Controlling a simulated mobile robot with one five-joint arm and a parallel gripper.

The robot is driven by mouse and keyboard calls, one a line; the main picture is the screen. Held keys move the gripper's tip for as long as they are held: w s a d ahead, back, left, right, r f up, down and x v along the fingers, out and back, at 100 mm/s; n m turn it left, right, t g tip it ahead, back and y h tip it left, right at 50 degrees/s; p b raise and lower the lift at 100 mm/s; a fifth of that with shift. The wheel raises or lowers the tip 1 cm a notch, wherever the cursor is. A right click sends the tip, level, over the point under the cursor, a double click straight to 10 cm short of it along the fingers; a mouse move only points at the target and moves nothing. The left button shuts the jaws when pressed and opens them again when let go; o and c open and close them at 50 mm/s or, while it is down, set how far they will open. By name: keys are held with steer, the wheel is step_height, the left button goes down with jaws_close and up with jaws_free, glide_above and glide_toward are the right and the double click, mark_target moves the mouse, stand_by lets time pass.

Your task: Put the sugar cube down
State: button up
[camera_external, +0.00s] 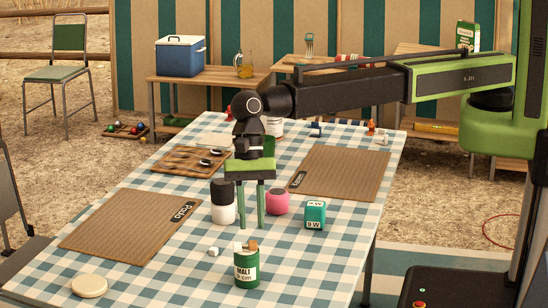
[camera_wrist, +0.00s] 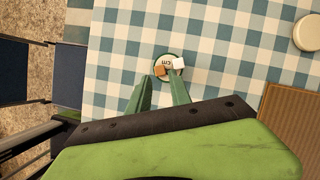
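My gripper (camera_external: 251,226) points straight down above the table, its two green fingers apart with an empty gap between them. The fingers also show in the wrist view (camera_wrist: 160,88), spread apart. Below the fingertips stands a green and white can (camera_external: 247,268) marked MALT. On its top are a small brown cube (camera_external: 253,244) and a white cube (camera_external: 238,246). In the wrist view the brown cube (camera_wrist: 160,71) and white cube (camera_wrist: 178,62) sit side by side, the white one just past the right fingertip. Another small white cube (camera_external: 213,252) lies on the cloth left of the can.
Behind the fingers are a black and white jar (camera_external: 223,203), a pink jar (camera_external: 277,202) and a teal box (camera_external: 316,215). Brown mats (camera_external: 125,228) lie left and right (camera_external: 345,173). A cream disc (camera_external: 89,286) is front left. The checked cloth right of the can is clear.

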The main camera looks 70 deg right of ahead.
steer(key=p+v, duration=0.6)
steer(key=v, duration=0.2)
steer(key=shift+d+r, duration=0.1)
steer(key=shift+r, duration=0.05)
steer(key=w+d+f+n+t+h, duration=0.1)
steer(key=w+d+n, duration=0.2)
steer(key=d, duration=1.6)
steer(key=w+d+n+t+h, duration=0.1)
steer(key=w+d+n, duration=0.25)
steer(key=d, duration=1.55)
steer(key=s+d+n+h, duration=0.1)
steer(key=s+d+n, duration=0.2)
steer(key=d, duration=1)
steer(key=s+d+n+h, duration=0.1)
steer(key=s+d+n, duration=0.3)
steer(key=d, duration=1)
steer(key=shift+s+f, duration=0.4)
steer(key=shift+s, duration=0.55)
